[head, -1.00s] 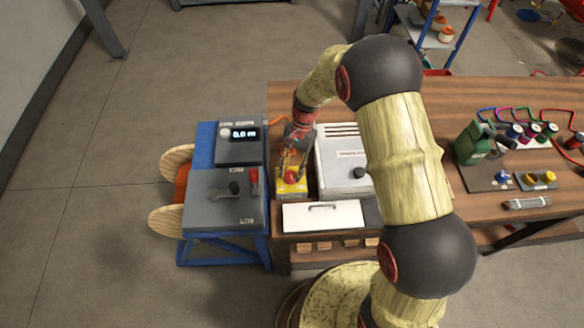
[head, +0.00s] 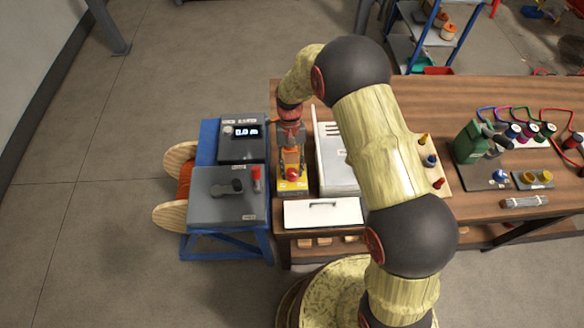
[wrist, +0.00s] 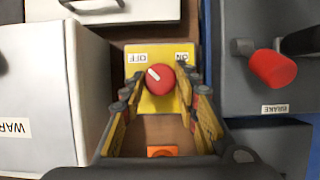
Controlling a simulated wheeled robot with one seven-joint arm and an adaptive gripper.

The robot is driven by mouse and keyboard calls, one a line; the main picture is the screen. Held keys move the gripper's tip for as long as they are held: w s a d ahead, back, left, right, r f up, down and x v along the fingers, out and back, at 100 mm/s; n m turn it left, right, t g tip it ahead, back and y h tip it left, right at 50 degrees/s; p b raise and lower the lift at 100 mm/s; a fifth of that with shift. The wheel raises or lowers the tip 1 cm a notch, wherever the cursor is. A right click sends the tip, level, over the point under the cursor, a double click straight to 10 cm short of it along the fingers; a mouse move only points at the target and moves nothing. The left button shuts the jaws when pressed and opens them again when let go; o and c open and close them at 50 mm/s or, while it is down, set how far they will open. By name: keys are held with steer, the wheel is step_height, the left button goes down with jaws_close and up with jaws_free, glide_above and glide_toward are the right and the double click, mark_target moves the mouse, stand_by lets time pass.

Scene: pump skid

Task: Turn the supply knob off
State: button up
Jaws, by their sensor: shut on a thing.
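The red supply knob (wrist: 160,79) stands on a yellow panel (wrist: 160,104) with an OFF label on the left and an ON label on the right, both upside down in the wrist view. Its white mark points up and left, toward OFF. My gripper (wrist: 161,76) is shut on the knob, with a fingertip on each side. In the head view the knob (head: 292,174) shows red below my gripper (head: 292,168), whose fingers partly cover the panel.
A grey box with a red brake handle (wrist: 274,68) stands close on one side, and a white box (wrist: 40,95) on the other. A white drawer front with a handle (head: 323,212) lies in front. An orange piece (wrist: 162,151) sits behind the panel.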

stand_by(0.3)
steer(key=o, duration=1.1)
steer(key=shift+o, duration=0.3)
steer(key=v, duration=1.2)
